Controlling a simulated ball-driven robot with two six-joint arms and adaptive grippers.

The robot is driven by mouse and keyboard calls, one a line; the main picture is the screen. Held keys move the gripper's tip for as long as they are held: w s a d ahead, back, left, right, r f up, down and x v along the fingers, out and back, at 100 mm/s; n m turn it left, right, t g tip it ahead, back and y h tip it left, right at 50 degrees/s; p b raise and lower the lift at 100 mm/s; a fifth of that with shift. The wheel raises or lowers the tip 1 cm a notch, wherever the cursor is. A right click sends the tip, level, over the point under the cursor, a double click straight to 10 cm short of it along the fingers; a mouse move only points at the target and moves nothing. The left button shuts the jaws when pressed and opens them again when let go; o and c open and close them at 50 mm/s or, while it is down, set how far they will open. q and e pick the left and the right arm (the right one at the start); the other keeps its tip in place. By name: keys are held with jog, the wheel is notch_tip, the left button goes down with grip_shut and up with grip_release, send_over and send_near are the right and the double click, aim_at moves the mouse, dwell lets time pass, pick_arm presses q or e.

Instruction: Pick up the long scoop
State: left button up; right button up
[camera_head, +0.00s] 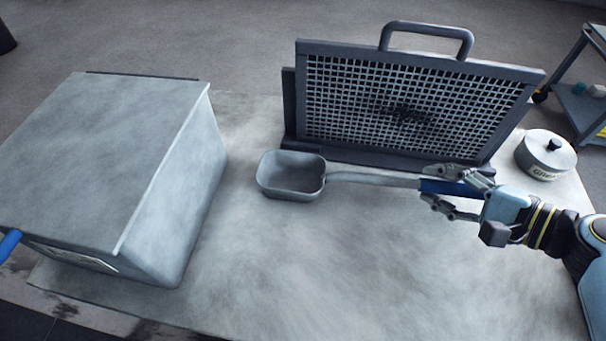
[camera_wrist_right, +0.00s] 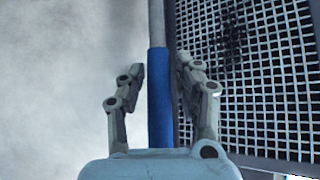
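The long scoop has a grey rectangular pan (camera_head: 292,178) that sits at the middle of the pale table. Its grey shaft runs right to a blue grip (camera_head: 450,187). My right gripper (camera_head: 432,185) is open, with one finger on each side of the blue grip. In the right wrist view the blue grip (camera_wrist_right: 160,98) lies between the fingers of the gripper (camera_wrist_right: 158,80), with small gaps showing beside it. The far end of the grip is hidden by the gripper. My left gripper is not in view.
A framed mesh screen (camera_head: 400,105) with a top handle stands close behind the scoop. A large grey box (camera_head: 100,150) fills the left. A lidded round tin (camera_head: 545,155) stands at the right. The table front (camera_head: 320,270) is clear.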

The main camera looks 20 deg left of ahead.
grip_shut()
jog(key=shift+r, duration=0.1)
dwell(0.3)
